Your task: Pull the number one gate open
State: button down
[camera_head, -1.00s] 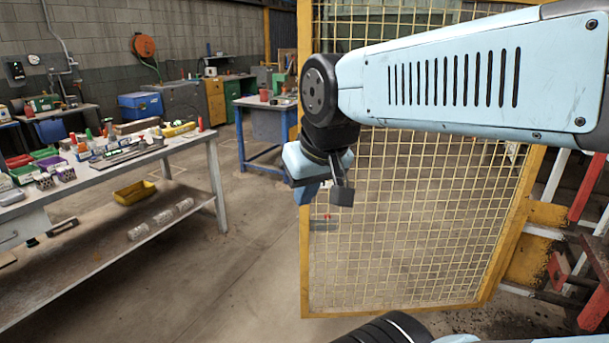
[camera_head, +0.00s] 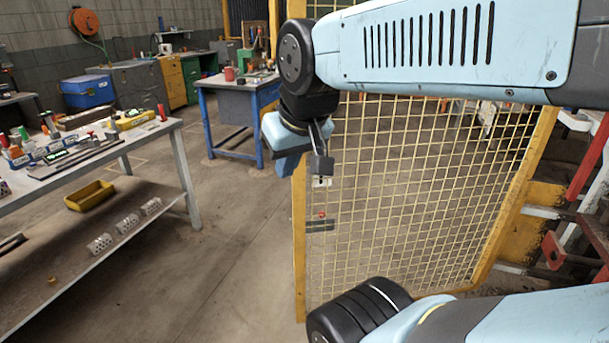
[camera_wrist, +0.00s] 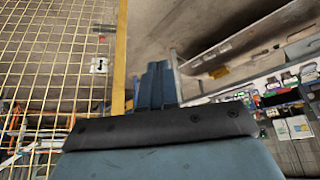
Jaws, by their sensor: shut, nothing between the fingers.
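The gate is a yellow-framed wire mesh panel (camera_head: 400,210) on the right of the head view. It also fills the left of the wrist view, where its upright edge bar (camera_wrist: 120,60) shows. A small light plate with dark marks (camera_wrist: 98,66) sits on the mesh beside that bar. My gripper (camera_head: 284,168) hangs at the gate's left edge in the head view. Its blue fingers (camera_wrist: 158,70) are together and empty in the wrist view, just right of the edge bar. I cannot tell whether they touch it. No number is readable on the gate.
A long workbench (camera_head: 95,150) with tools stands at the left. A blue-legged table (camera_head: 235,95) stands behind, left of the gate. Red and white metal frames (camera_head: 590,190) crowd the right. Open concrete floor (camera_head: 215,260) lies between the workbench and the gate.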

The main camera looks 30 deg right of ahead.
jog(key=n+t+y, duration=0.1)
jog(key=n+y, duration=0.1)
jog(key=n, duration=1)
send_near(312, 185)
jog(key=shift+x, duration=2.3)
jog(key=shift+s+f, duration=0.1)
jog(key=shift+s, duration=0.05)
